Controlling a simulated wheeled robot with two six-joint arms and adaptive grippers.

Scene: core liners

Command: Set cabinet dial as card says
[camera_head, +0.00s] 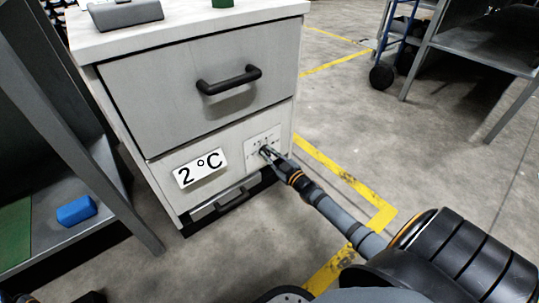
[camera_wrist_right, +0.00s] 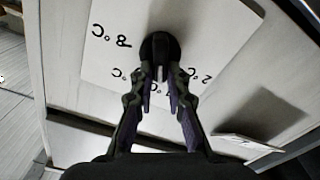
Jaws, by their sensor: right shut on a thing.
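A white card (camera_head: 201,169) reading "2 °C" is on the lower front of the pale cabinet (camera_head: 170,115). Right of it is the dial plate (camera_head: 254,141), which also shows in the right wrist view (camera_wrist_right: 105,65), upside down, with marks that include "8 °C" and "2 °C". The black dial knob (camera_wrist_right: 160,46) stands out from the plate. My right gripper (camera_head: 268,153) is at the dial, its fingertips (camera_wrist_right: 159,76) closed on the knob's grip. The fingers hide part of the plate and a mark behind them; the knob's setting cannot be read.
A drawer with a black handle (camera_head: 229,80) is above the dial, and a lower handle (camera_head: 217,203) is below the card. A shelf with a blue block (camera_head: 76,210) stands at left. Floor right of the cabinet is open, with yellow lines (camera_head: 345,180).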

